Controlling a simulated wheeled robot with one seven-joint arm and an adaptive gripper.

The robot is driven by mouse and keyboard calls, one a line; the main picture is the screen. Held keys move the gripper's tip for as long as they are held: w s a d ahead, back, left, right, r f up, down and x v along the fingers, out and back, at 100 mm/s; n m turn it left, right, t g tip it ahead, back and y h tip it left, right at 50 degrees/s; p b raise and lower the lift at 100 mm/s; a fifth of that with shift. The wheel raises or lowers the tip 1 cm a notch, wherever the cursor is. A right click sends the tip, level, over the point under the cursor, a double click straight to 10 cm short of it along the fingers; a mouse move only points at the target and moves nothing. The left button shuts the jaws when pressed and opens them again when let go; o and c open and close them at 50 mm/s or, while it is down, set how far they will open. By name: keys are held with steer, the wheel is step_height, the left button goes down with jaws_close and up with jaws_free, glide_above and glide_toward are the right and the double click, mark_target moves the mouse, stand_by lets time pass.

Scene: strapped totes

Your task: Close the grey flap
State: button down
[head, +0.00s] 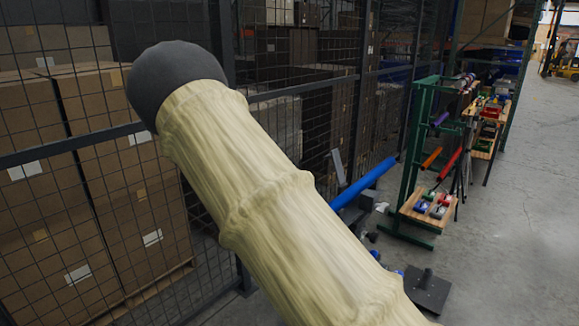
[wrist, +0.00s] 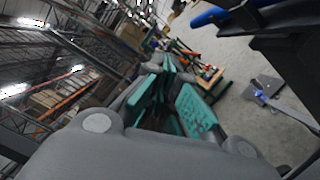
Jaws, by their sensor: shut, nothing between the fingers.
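I cannot make out the grey flap for certain in either view. In the head view my sleeved arm crosses the middle and hides much of the scene, and my gripper does not show there. A thin light-grey panel (head: 338,166) stands tilted beside the arm near a blue tube; I cannot tell whether it is the flap. In the wrist view my gripper (wrist: 172,82) shows its teal finger pads. It is shut and empty, with nothing seen touching it.
A mesh fence (head: 275,92) with stacked cartons (head: 95,170) behind it runs along the left. The blue tube (head: 363,184) slopes beyond my arm. A green rack (head: 405,165) with small trays stands to the right. A dark plate (head: 428,291) lies on the floor. The right-hand floor (head: 510,240) is clear.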

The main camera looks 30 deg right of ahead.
steer(key=s+d+r+p, duration=0.2)
steer(key=d+p, duration=0.2)
steer(key=d, duration=0.5)
steer(key=shift+d, duration=0.1)
stand_by(0.5)
steer(key=shift+s+d+r+m, duration=0.15)
steer(key=shift+s+r+m, duration=0.2)
steer(key=shift+m, duration=0.55)
steer(key=shift+r+m+y, duration=0.1)
steer(key=shift+m+y, duration=0.2)
